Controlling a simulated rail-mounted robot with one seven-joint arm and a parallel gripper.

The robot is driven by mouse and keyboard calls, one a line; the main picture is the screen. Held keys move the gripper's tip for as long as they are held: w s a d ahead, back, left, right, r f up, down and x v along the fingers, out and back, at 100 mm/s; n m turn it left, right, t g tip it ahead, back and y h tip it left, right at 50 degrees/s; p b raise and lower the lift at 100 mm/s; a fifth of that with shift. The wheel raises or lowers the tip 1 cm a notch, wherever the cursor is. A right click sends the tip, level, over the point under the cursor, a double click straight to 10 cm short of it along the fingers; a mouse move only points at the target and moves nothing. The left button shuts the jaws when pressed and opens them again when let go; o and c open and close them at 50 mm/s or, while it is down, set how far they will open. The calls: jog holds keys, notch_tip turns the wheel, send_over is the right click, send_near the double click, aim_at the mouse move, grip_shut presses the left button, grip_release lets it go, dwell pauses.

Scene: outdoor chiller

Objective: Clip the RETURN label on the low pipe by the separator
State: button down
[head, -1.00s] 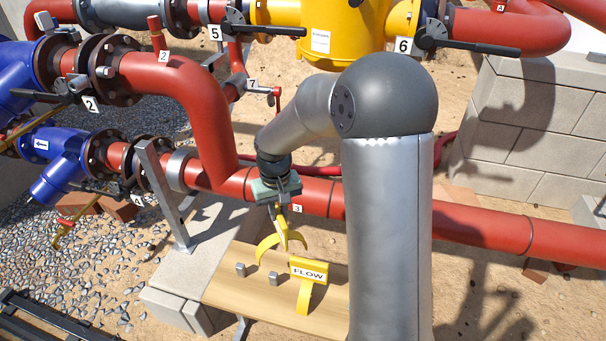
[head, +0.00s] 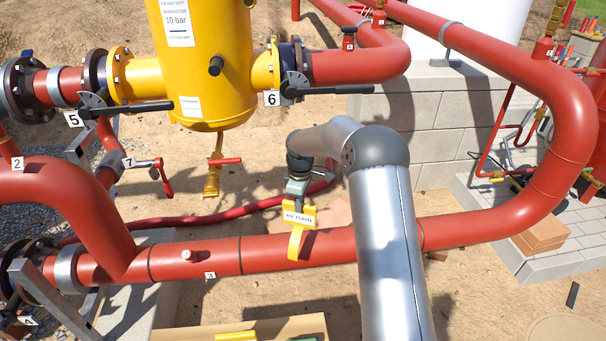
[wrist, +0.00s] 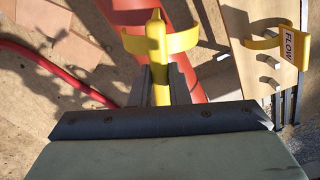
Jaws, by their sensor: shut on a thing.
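My gripper (head: 298,190) is shut on the yellow RETURN label (head: 299,216), whose lettering faces the head camera. The label's curved clip hangs below the plate and overlaps the low red pipe (head: 338,243) in the head view. In the wrist view my gripper (wrist: 158,88) grips the label's stem, and the open clip arms (wrist: 182,41) spread across the red pipe (wrist: 181,16). I cannot tell whether the clip touches the pipe. The yellow separator (head: 235,60) stands behind the pipe, up and left of my gripper.
A wooden board (head: 285,328) lies in front of the pipe; the yellow FLOW label (wrist: 291,45) is on it in the wrist view. A thin red hose (head: 180,221) runs behind. A red-handled valve (head: 150,164) is at left; a block wall (head: 440,120) stands behind right.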

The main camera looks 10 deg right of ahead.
aim_at(299, 223)
jog(key=w+n+p, duration=0.1)
jog(key=w+n, duration=0.1)
jog(key=w+n+p, duration=0.1)
jog(key=w+n, duration=0.1)
jog(key=shift+w+r+n, duration=0.2)
jog(key=shift+w+n, duration=0.1)
jog(key=shift+n, duration=0.1)
jog(key=shift+f+b, duration=1.6)
jog(key=shift+f, duration=1.3)
jog(key=shift+f, duration=0.15)
jog(key=shift+f+b, duration=1)
jog(key=shift+f, duration=0.35)
jog(key=shift+f, duration=0.25)
